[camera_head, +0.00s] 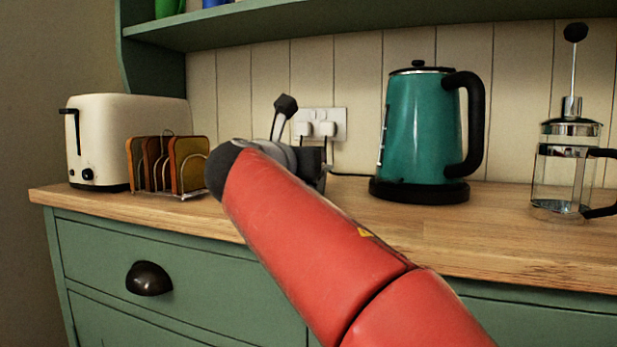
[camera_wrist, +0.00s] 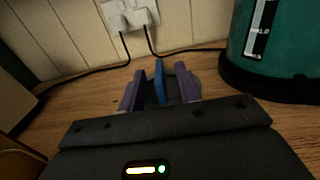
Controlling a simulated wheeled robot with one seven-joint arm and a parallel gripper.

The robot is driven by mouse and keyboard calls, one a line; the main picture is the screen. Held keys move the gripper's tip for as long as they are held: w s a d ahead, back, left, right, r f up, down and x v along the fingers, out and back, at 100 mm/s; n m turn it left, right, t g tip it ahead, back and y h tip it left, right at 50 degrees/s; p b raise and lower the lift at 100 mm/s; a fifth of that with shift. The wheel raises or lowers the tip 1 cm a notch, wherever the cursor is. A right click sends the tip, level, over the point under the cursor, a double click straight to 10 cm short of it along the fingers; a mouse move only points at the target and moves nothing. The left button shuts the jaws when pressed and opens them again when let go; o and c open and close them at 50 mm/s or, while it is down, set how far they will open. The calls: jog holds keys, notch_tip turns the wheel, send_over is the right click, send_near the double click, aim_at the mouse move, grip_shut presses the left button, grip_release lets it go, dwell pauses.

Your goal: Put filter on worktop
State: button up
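In the wrist view, my gripper (camera_wrist: 160,88) shows as two purple-grey fingers low over the worktop (camera_wrist: 225,90). A thin blue piece (camera_wrist: 159,80) stands between them, with dark gaps on both sides. I cannot tell whether it is the filter or whether the fingers touch it. In the head view, my gripper (camera_head: 314,168) is mostly hidden behind my red arm, above the wooden worktop (camera_head: 520,245), left of the kettle. I cannot surely make out the filter in either view.
A teal kettle (camera_head: 422,125) stands just right of my gripper. A glass cafetiere (camera_head: 563,180) is at the far right. A toast rack (camera_head: 170,165) and cream toaster (camera_head: 125,130) are at the left. Wall plugs (camera_wrist: 130,18) have cables behind my gripper. The front right worktop is clear.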

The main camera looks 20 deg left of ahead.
jog(key=shift+w, duration=0.15)
jog(key=shift+c, duration=0.2)
grip_shut()
